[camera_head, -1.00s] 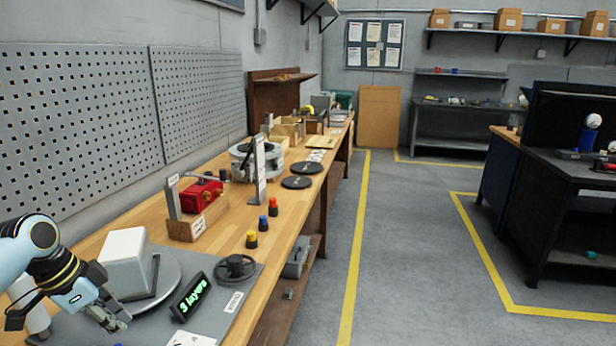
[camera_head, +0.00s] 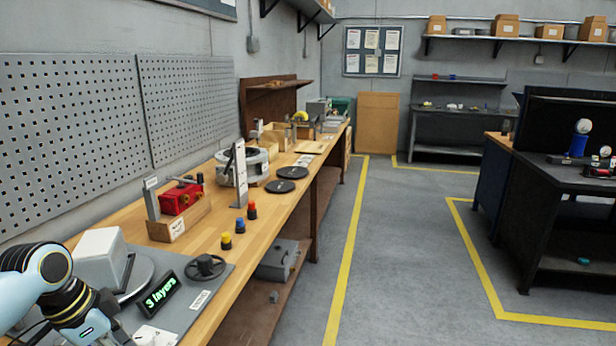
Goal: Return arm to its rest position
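My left arm comes in at the lower left in the head view, in front of the bench. Its gripper lies at or below the bottom edge of the picture, and its fingertips do not show. The white block-shaped housing (camera_head: 101,257) on the round plate stands just behind my wrist. My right arm and gripper are not in view.
The wooden bench (camera_head: 240,262) runs away along the wall. Yellow, blue and red knobs (camera_head: 239,225), a red valve in a wooden holder (camera_head: 181,199) and two black discs (camera_head: 285,180) stand on it.

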